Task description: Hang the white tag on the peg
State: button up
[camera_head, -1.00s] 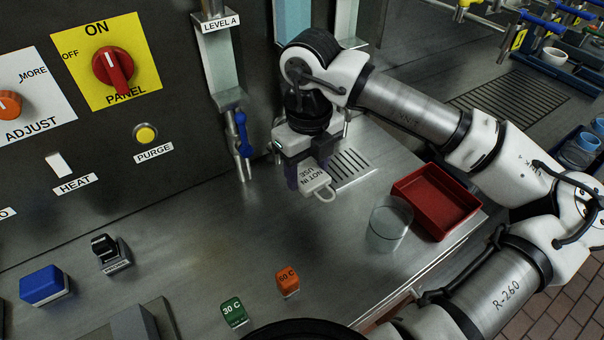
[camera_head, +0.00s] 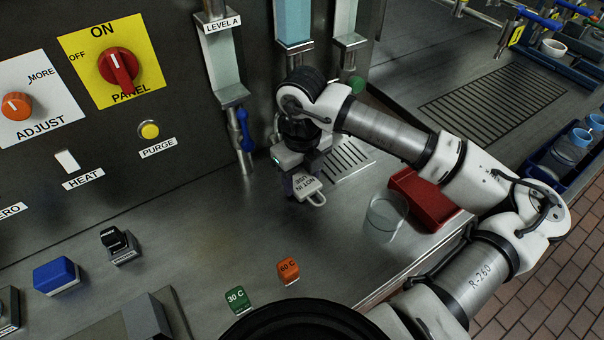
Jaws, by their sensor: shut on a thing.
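The white tag (camera_head: 305,187) reads "NOT IN USE" and has a loop at its lower end. My gripper (camera_head: 296,180) is shut on the tag and holds it in front of the column outlets, over the steel counter. The loop points down and right in the picture and is free of anything. I cannot make out the peg for certain in this view; my arm and gripper cover part of the area behind them.
A glass beaker (camera_head: 385,213) and a red tray (camera_head: 419,203) stand right of the tag, the tray partly behind my arm. A drain grille (camera_head: 347,161) lies behind. Orange (camera_head: 288,271) and green (camera_head: 237,300) blocks sit in front. The counter's middle left is clear.

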aim_at(304, 184)
jog(key=shift+f+b, duration=0.25)
jog(key=shift+b, duration=0.05)
jog(key=o, duration=1)
jog(key=shift+r, duration=0.1)
jog(key=shift+r+p, duration=0.2)
jog(key=shift+p, duration=0.6)
jog(key=shift+r, duration=0.1)
jog(key=r+b, duration=0.1)
jog(key=r, duration=0.2)
jog(key=r+b, duration=0.1)
jog(key=r, duration=0.1)
jog(key=shift+s+d+r+b, duration=0.25)
jog(key=shift+s+b, duration=0.05)
jog(key=shift+b, duration=0.05)
jog(key=shift+r, duration=0.75)
jog(key=shift+s+f, duration=0.1)
